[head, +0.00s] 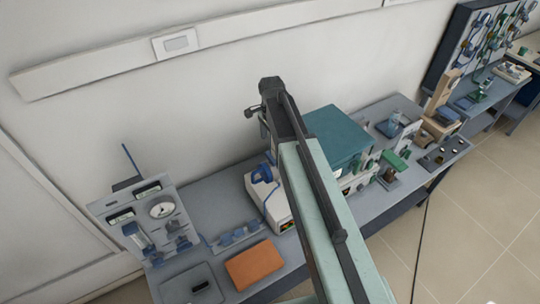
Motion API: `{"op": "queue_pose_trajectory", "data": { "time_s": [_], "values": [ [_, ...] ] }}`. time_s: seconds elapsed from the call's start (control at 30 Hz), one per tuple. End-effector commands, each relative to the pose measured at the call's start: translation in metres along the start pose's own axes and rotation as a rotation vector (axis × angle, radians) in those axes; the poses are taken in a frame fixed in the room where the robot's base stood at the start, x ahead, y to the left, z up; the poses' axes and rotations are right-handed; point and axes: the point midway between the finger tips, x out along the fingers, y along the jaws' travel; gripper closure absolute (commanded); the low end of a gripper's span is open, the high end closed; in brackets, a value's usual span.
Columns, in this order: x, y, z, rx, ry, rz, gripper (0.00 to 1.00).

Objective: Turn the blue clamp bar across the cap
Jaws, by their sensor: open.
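My gripper (257,121) is at the far end of my raised arm, small and dark in the upper middle of the head view. Its jaws look apart and empty, in front of the wall. No clamp bar or cap can be made out for certain. Several blue parts show: a blue piece (262,173) on a white box, partly hidden by my arm, a blue part (131,229) on the grey gauge panel at left, and a thin slanted blue rod (131,158) behind that panel. My gripper appears apart from all of them.
The grey bench (210,203) runs along the wall. It holds an orange block (255,265), a grey tray (187,276) with a dark item, and a teal-topped box (338,136) right of my arm. A tool board (480,38) stands far right. Tiled floor (480,240) is open at lower right.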

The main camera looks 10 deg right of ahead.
Motion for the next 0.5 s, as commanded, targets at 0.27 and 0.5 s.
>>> {"op": "queue_pose_trajectory", "data": {
  "time_s": [0.27, 0.5],
  "values": [
    [0.029, 0.001, 0.000, -0.002, 0.000, -0.001, 0.13],
    [0.071, 0.001, -0.001, -0.003, 0.000, -0.001, 0.13]
  ]
}}
